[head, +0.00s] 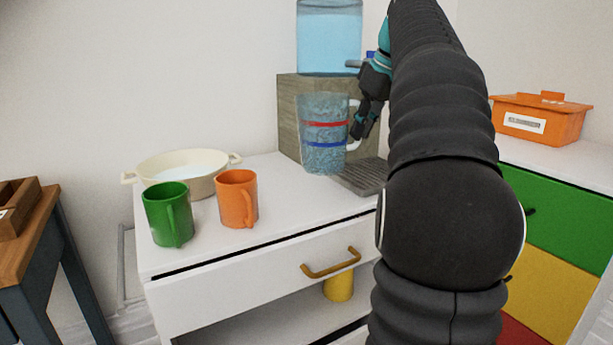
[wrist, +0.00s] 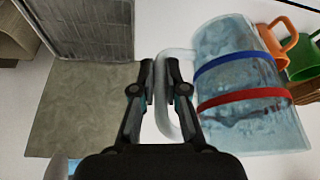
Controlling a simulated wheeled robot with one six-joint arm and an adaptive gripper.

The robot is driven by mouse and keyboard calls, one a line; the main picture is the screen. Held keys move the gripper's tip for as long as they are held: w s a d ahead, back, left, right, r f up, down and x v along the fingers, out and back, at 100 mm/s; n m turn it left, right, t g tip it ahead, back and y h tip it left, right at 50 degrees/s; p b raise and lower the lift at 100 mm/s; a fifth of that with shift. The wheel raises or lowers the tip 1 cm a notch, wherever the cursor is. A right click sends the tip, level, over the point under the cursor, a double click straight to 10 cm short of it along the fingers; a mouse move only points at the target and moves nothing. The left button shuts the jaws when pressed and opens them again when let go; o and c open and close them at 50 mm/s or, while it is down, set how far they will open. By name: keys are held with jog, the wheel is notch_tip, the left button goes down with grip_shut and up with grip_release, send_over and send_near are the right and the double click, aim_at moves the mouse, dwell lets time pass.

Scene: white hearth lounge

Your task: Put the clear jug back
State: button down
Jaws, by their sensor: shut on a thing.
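The clear jug (head: 324,135), with a red and a blue band, is upright in front of the wooden stand. Its lower part looks filled with water. My gripper (head: 362,125) is at its right side, shut on the white handle. In the wrist view, the handle passes between my fingertips (wrist: 160,82) and the jug (wrist: 240,85) lies to their right. The dark drip tray (head: 362,177) is just right of the jug's base; it also shows in the wrist view (wrist: 90,28). I cannot tell whether the base touches the white top.
A water tank (head: 329,40) sits on the wooden stand (head: 288,115) behind the jug. A green mug (head: 168,215), an orange mug (head: 237,200) and a cream pot (head: 180,183) stand on the white cabinet (head: 280,225) to the left. An orange box (head: 541,120) is at right.

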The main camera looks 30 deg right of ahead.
jog(key=shift+w+a+f+b, duration=0.2)
jog(key=shift+w+f+b, duration=0.25)
jog(key=shift+w+f, duration=2.15)
jog(key=shift+w+a+f+b, duration=0.15)
jog(key=shift+w+f+b, duration=0.3)
jog(key=shift+w+f, duration=2.1)
jog(key=shift+f, duration=0.2)
jog(key=c, duration=1.2)
grip_release()
jog(key=shift+r, duration=0.1)
jog(key=p+v, duration=0.3)
jog(key=v, duration=0.9)
